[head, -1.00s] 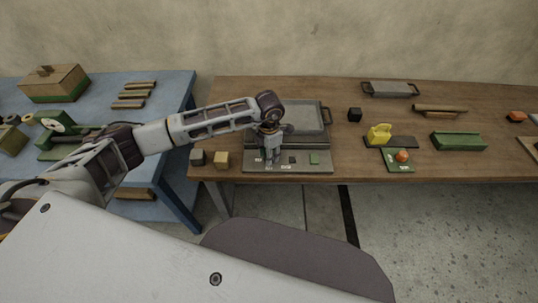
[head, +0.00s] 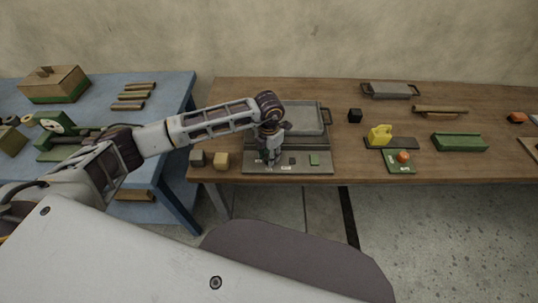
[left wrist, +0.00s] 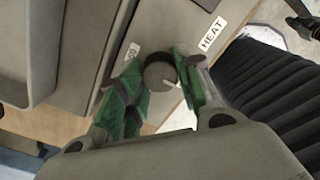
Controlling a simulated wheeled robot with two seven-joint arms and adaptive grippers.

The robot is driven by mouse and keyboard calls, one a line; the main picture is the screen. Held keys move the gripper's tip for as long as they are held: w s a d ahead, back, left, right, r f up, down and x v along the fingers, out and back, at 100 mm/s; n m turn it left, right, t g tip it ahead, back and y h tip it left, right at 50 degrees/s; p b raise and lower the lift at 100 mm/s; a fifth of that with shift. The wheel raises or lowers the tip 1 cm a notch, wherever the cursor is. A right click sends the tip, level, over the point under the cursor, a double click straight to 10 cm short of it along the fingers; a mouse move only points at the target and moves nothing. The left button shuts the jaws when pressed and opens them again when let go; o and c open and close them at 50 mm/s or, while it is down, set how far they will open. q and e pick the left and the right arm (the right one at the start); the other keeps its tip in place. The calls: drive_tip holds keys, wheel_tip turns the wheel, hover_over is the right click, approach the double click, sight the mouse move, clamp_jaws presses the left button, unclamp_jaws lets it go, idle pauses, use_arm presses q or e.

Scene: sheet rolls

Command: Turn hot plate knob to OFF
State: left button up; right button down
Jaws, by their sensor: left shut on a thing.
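The hot plate (head: 303,117) stands on the brown table, with a flat grey front panel (head: 250,165) along its near side. My left gripper (head: 268,158) points down over the left part of this panel. In the left wrist view a round grey knob (left wrist: 159,76) sits between the green fingertips of my left gripper (left wrist: 160,88), which is shut on it. A white label reading HEAT (left wrist: 213,34) is beside the knob, and another small label (left wrist: 132,52) is partly hidden by a finger. The knob's exact setting is not readable. My right gripper is not in view.
A yellow object (head: 380,135) and a green tray (head: 459,142) lie further right.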

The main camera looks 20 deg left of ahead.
use_arm(q)
drive_tip(key=o, duration=1)
drive_tip(key=shift+o, duration=0.3)
drive_tip(key=shift+r, duration=0.95)
wheel_tip(320, 180, up, 10)
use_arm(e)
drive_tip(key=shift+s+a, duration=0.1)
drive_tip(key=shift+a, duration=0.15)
use_arm(q)
drive_tip(key=shift+d, duration=0.1)
